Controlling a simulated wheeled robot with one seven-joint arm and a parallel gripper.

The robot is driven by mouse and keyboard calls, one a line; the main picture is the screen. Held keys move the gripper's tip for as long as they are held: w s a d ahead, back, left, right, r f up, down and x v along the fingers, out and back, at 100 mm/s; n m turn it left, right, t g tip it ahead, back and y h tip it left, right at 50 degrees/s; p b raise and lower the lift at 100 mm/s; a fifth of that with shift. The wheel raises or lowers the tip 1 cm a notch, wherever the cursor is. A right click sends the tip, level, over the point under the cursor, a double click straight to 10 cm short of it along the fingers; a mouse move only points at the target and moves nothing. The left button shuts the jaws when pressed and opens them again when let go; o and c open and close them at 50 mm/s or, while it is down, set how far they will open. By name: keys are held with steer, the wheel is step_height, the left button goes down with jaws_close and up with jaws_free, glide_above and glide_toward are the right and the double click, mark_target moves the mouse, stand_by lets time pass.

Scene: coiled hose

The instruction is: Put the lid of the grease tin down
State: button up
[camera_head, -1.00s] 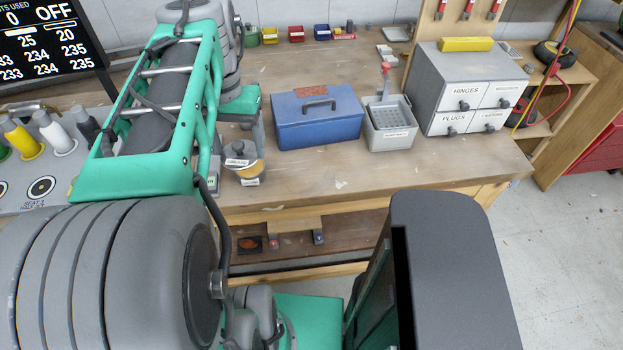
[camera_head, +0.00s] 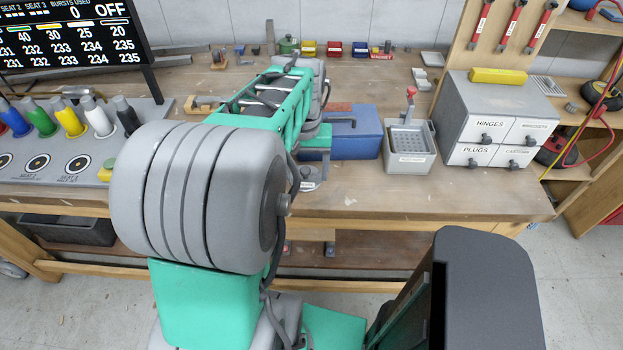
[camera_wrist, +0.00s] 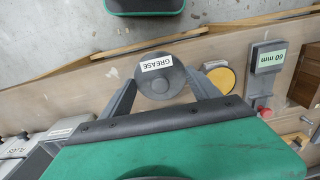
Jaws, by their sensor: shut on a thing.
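The lid (camera_wrist: 160,75) is a round dark grey disc with a knob and a GREASE label. My gripper (camera_wrist: 163,86) is shut on it, one finger on each side. The open grease tin (camera_wrist: 222,80), with yellow grease inside, stands just right of the lid in the wrist view, apart from it. In the head view the lid (camera_head: 309,182) is over the bench's front part, by the left end of the blue toolbox. The tin is hidden behind my arm there. I cannot tell whether the lid touches the bench.
The blue toolbox (camera_head: 355,135) and a grey basket (camera_head: 409,148) stand right of the lid, then the drawer cabinet (camera_head: 492,120). The bench's front edge (camera_wrist: 150,47) is close to the lid.

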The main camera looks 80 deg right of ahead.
mark_target(312, 172)
steer(key=d+f, duration=0.2)
steer(key=f, duration=0.1)
steer(key=d+f, duration=0.2)
steer(key=shift+s+d+f+p, duration=0.1)
steer(key=shift+s+f+p, duration=0.1)
steer(key=shift+s+p, duration=0.1)
steer(key=shift+f, duration=1.75)
steer(key=o, duration=1.3)
steer(key=shift+r, duration=0.1)
